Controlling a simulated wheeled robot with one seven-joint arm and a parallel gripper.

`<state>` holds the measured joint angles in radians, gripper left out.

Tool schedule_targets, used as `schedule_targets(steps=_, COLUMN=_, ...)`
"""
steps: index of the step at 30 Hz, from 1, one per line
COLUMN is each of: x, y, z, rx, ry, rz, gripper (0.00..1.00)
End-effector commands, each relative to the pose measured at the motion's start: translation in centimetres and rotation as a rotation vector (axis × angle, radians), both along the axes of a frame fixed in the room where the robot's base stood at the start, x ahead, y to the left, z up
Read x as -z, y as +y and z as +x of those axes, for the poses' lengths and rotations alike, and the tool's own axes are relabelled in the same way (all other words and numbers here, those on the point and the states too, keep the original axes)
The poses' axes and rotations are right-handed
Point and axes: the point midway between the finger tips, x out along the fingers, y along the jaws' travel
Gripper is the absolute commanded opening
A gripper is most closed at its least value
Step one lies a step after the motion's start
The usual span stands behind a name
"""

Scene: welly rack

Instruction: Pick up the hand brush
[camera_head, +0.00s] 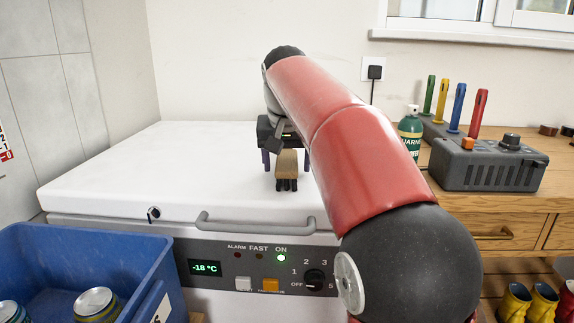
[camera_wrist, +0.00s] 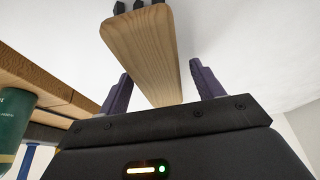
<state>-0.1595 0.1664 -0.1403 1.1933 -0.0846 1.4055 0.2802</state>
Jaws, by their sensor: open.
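The hand brush (camera_head: 287,163) has a pale wooden back and dark bristle tufts. It is on the white lid of the chest freezer, near the middle. In the wrist view its wooden body (camera_wrist: 146,45) reaches down between my two purple fingers, with tufts at the top edge. My gripper (camera_head: 285,157) is open, with one finger on each side of the brush. In the wrist view my gripper (camera_wrist: 162,82) shows a gap between the wood and each finger, so it is not closed on the brush.
The freezer lid (camera_head: 120,175) is otherwise clear, with a grey handle (camera_head: 255,225) in front. A blue crate (camera_head: 140,262) with cans stands front left. A green bottle (camera_head: 411,130) and a grey boot-dryer-like unit (camera_head: 485,165) stand on the wooden bench at right.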

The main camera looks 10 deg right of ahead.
Motion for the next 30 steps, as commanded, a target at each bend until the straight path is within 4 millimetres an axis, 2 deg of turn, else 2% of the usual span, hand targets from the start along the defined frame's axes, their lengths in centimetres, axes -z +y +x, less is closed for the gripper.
schedule_targets(steps=21, x=0.5, y=0.01, z=-0.02, rx=0.0, ry=0.001, rz=0.0, gripper=0.65)
schedule_targets(steps=30, x=0.48, y=0.01, z=-0.01, rx=0.0, ry=0.0, rz=0.0, gripper=0.26)
